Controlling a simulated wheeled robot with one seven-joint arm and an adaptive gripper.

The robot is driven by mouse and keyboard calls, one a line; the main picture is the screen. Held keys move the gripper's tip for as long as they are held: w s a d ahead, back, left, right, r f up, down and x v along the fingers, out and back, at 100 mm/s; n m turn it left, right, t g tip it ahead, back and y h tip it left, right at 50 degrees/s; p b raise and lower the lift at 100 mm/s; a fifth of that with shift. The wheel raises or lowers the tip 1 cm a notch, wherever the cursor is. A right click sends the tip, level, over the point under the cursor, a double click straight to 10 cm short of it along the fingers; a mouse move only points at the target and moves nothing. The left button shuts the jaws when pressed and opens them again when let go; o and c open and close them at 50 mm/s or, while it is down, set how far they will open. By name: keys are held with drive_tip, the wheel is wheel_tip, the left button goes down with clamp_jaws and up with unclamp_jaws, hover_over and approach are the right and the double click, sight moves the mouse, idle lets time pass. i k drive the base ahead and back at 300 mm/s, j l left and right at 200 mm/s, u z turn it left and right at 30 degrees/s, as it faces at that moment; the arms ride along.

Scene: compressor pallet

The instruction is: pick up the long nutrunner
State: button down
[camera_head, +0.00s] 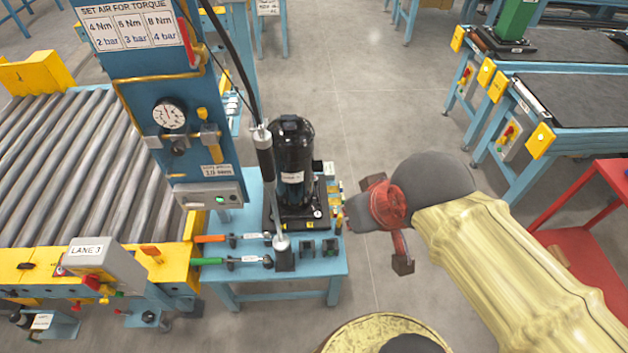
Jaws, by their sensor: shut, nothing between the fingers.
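A black compressor (292,165) stands on the blue bench (305,268) close behind the nutrunner. Orange-handled (210,239) and green-handled (208,261) tools lie left. A roller conveyor (60,170) is farther left, a red cart (585,245) right. Floor between bench and conveyors is open.

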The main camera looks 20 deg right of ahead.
sight(262, 139)
drive_tip(key=k+j+z, duration=0.15)
drive_tip(key=j+z, duration=0.2)
drive_tip(key=k+j+z, duration=0.35)
drive_tip(key=j, duration=0.2)
drive_tip(key=k+j+z, duration=0.15)
drive_tip(key=j+z, duration=0.2)
